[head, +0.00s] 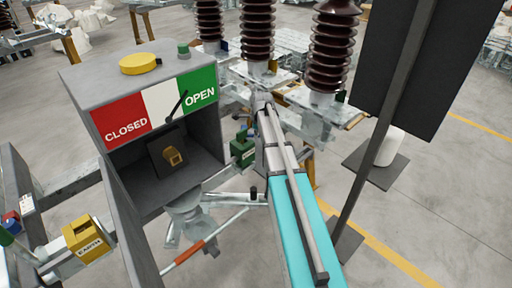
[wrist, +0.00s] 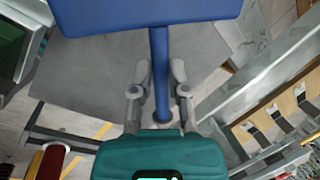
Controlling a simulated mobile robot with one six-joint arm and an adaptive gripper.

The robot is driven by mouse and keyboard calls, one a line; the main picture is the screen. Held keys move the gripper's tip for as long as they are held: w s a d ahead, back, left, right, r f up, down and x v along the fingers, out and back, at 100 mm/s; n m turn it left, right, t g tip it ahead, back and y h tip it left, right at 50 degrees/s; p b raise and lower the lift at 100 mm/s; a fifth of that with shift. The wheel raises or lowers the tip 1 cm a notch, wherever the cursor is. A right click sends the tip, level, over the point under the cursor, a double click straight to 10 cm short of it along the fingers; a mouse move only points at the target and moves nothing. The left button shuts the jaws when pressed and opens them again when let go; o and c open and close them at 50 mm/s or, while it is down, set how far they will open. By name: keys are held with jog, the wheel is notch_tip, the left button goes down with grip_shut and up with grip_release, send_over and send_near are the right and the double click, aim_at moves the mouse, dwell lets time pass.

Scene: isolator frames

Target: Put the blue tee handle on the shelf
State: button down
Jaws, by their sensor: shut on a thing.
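The blue tee handle (wrist: 160,70) fills the top middle of the wrist view. Its wide blue crossbar runs along the top edge, and its stem comes down toward my gripper. My gripper (wrist: 160,92) has its fingers on either side of the stem and is shut on it. In the head view I cannot make out the handle or the fingers. A small grey plate that looks like a shelf (head: 357,165) stands on a post at the right of the head view, with a white cylinder (head: 391,146) on it.
A grey cabinet (head: 80,80) with a CLOSED/OPEN plate (head: 160,105) and a yellow button (head: 140,64) stands at the left. Brown insulators (head: 257,35) rise behind. A dark panel (head: 425,65) is above the shelf. A yellow EARTH block (head: 86,238) is lower left.

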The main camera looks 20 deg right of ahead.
jog(key=shift+f+b, duration=0.35)
jog(key=shift+f, duration=0.3)
jog(key=shift+s+b+x, duration=0.2)
jog(key=shift+b+x, duration=0.7)
jog(key=shift+b, duration=0.05)
jog(key=shift+s+b+x, duration=0.25)
jog(key=shift+b+x, duration=0.65)
jog(key=shift+x, duration=0.05)
jog(key=shift+f, duration=0.25)
jog(key=c, duration=0.6)
grip_release()
jog(key=shift+r, duration=0.15)
jog(key=p+v, duration=1.1)
jog(key=v, duration=0.1)
jog(key=shift+p, duration=0.35)
